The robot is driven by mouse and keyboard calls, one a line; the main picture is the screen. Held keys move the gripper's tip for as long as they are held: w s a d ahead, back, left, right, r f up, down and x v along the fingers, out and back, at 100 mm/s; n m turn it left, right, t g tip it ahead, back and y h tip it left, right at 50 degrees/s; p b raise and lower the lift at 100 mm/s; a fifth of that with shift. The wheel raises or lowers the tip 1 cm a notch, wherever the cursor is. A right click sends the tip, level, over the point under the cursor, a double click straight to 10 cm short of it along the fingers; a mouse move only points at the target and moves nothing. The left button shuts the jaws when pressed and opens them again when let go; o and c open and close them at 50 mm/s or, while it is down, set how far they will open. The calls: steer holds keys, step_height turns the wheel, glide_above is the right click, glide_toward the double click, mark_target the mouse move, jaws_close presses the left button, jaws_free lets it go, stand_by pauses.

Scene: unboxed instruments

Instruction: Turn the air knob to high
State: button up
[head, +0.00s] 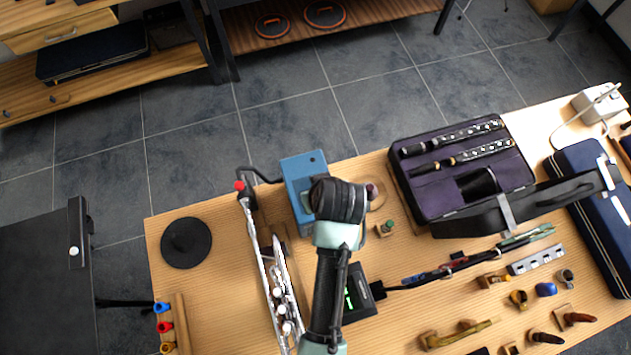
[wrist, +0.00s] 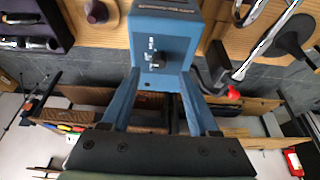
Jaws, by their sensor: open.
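The blue box (head: 303,170) stands near the table's far edge, partly hidden by my arm in the head view. In the wrist view, the box (wrist: 165,20) shows its front face with a small black air knob (wrist: 157,62) and white markings, too small to read. My gripper (wrist: 159,76) is open, its two blue fingers reaching toward the face, one on each side of the knob. The knob appears between the fingertips; I cannot tell whether they touch it. In the head view my arm hides the knob and fingertips.
A silver flute-like instrument (head: 274,290) lies left of the box, with a red-tipped black arm (head: 240,186) near its end. A black disc (head: 186,243) is further left. An open purple-lined case (head: 440,195) stands to the right. A dark device with green display (head: 358,290) is close to my arm.

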steer(key=shift+x, duration=2.65)
steer(key=shift+w, duration=0.1)
jaws_close()
